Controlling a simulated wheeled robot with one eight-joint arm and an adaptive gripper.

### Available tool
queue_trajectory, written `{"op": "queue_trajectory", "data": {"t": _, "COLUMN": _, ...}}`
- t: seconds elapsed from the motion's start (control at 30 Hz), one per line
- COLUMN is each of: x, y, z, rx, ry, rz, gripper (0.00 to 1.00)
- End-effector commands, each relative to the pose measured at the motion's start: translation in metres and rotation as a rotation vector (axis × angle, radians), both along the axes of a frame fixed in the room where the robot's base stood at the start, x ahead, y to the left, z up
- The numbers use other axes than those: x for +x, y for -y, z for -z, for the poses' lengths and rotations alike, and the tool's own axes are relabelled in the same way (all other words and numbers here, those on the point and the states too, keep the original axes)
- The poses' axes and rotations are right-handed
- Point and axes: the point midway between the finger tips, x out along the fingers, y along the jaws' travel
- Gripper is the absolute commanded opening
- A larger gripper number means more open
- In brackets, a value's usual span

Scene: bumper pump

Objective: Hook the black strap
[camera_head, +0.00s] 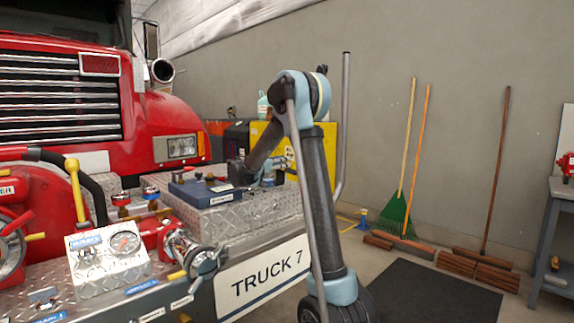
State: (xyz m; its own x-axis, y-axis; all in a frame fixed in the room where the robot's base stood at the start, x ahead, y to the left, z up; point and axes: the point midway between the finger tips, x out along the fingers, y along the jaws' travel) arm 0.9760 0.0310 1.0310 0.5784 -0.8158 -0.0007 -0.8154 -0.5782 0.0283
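I cannot clearly make out a black strap in the camera_head view. A dark blue box (200,194) lies on top of the silver diamond-plate box (255,212) on the truck's front bumper. My arm reaches up from the lower middle, bends at the top, and comes down toward the right side of the blue box. My gripper (238,173) is a small dark shape beside this box, partly merged with dark things behind it. Its fingers are too small to tell apart, and I cannot tell whether it touches or holds anything.
The red truck (170,120) fills the left. A gauge panel (105,252), a chrome outlet (190,253) and a yellow-handled lever (76,190) stand on the bumper. Brooms (410,150) lean on the wall. A grey workbench (551,215) stands far right. A dark mat (430,292) covers open floor.

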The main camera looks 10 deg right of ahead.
Motion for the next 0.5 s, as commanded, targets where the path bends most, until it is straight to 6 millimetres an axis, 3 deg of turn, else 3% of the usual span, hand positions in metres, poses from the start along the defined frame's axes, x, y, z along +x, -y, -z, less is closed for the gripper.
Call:
{"op": "queue_trajectory", "data": {"t": 0.2, "x": 0.016, "y": 0.023, "z": 0.0, "rx": 0.0, "ry": 0.0, "rz": 0.002, "gripper": 0.29}}
{"op": "queue_trajectory", "data": {"t": 0.5, "x": 0.021, "y": 0.031, "z": 0.0, "rx": 0.0, "ry": 0.0, "rz": 0.0, "gripper": 0.29}}
